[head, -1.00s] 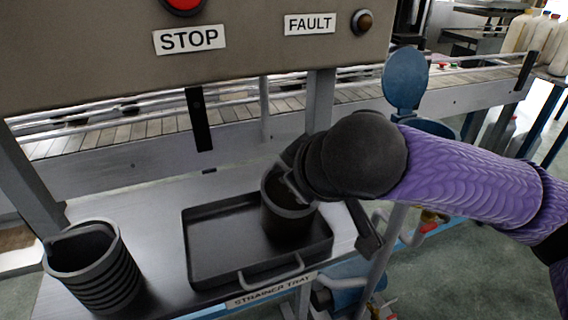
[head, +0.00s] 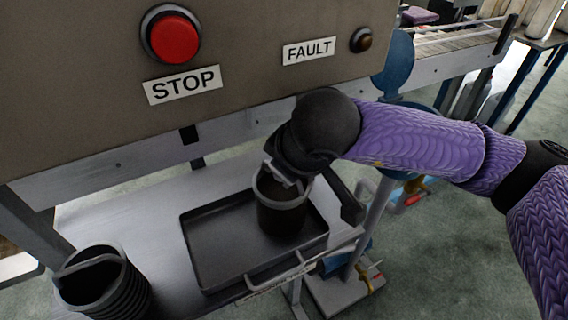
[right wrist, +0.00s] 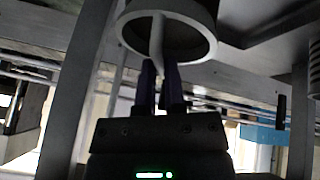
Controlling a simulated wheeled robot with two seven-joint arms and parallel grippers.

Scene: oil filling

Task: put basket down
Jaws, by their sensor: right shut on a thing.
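A dark cylindrical basket (head: 281,216) with a grey rim is upright at the right part of the black strainer tray (head: 215,248). I cannot tell whether its base touches the tray floor. My right gripper (head: 284,180) reaches in from the right and is shut on the basket's handle at the rim; my wrist hides part of it. In the right wrist view the two fingers (right wrist: 161,82) pinch the grey bar across the basket's round rim (right wrist: 205,50). My left gripper is not in view.
A second, ribbed dark basket (head: 100,285) stands left of the tray on the metal table (head: 150,205). A panel with a red STOP button (head: 173,38) overhangs the back. A grey handle (head: 280,272) sticks out at the tray's front.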

